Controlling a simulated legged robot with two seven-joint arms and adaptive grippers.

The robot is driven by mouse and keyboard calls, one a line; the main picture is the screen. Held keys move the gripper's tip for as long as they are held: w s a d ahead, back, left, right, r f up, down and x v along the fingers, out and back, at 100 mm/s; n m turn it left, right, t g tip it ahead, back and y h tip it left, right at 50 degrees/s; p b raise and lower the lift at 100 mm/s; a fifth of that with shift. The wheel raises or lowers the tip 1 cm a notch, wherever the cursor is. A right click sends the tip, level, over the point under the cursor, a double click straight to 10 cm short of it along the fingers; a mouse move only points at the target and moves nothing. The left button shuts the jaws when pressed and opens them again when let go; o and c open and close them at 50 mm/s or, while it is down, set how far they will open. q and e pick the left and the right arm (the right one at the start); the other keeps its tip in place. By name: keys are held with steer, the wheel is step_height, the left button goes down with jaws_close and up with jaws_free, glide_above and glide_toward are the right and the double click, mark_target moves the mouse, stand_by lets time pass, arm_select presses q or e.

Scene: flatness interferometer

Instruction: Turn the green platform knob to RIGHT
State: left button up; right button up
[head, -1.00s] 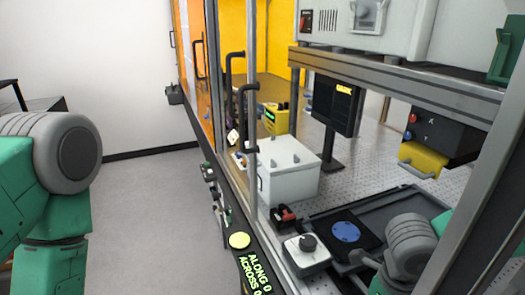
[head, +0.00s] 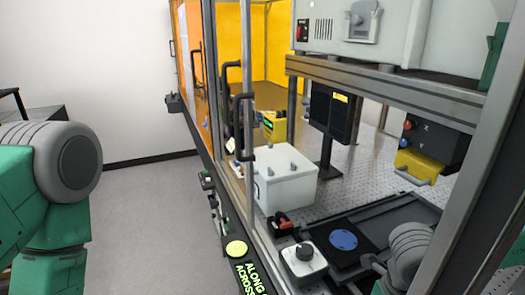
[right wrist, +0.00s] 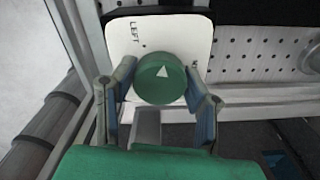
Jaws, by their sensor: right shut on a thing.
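The green platform knob (right wrist: 160,79) shows in the right wrist view, on a white plate (right wrist: 175,36) with rounded corners. A pale triangle on the knob points up in that view. The word LEFT is printed to the knob's upper left; another label at its right is mostly hidden. My right gripper (right wrist: 161,95) has one finger on each side of the knob and is shut on it. In the head view my right arm (head: 408,255) comes in at the lower right. My left arm shows at the left edge, but its gripper is out of view.
A pale box with a dark knob (head: 304,255) and a dark tray with a blue disc (head: 343,240) are near my right arm. A white case (head: 287,180), a black monitor (head: 333,115) and frame posts stand around. Grey floor (head: 150,220) is free at the left.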

steer(key=m, duration=0.4)
steer(key=shift+m, duration=0.4)
arm_select(q)
steer(key=shift+a, duration=0.1)
arm_select(e)
steer(key=m, duration=0.3)
steer(key=shift+w, duration=0.1)
steer(key=o, duration=1)
steer(key=shift+d, duration=0.1)
